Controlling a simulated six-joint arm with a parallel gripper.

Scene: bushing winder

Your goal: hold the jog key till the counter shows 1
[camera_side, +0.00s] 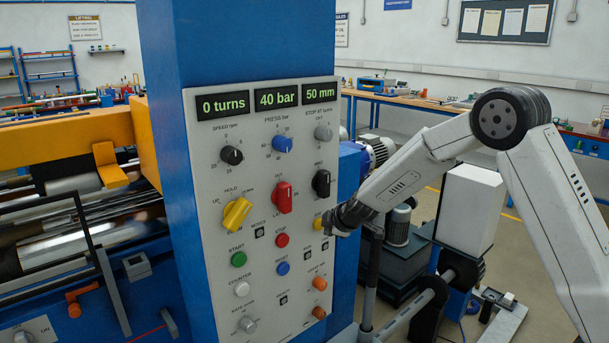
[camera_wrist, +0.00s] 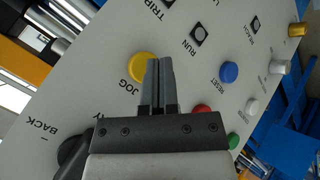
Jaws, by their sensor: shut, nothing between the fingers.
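The control panel (camera_side: 205,150) faces the side camera. Its counter display (camera_side: 223,105) reads "0 turns". The yellow round jog key (camera_side: 318,222) sits at the panel's right edge. In the wrist view the jog key (camera_wrist: 138,66) has "JOG" printed beside it. My gripper (camera_side: 329,221) is shut and empty, close by the jog key. In the wrist view my gripper (camera_wrist: 160,64) has its fingertips at the key's right edge, covering a little of it. I cannot tell whether they touch the key, or whether it is pressed.
The red stop button (camera_side: 282,240), blue reset button (camera_side: 283,268) and green start button (camera_side: 238,259) lie left of and below the jog key. A black knob (camera_side: 321,183) is above it. A yellow hold lever (camera_side: 237,214) stands out at the left. Other displays read "40 bar" and "50 mm".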

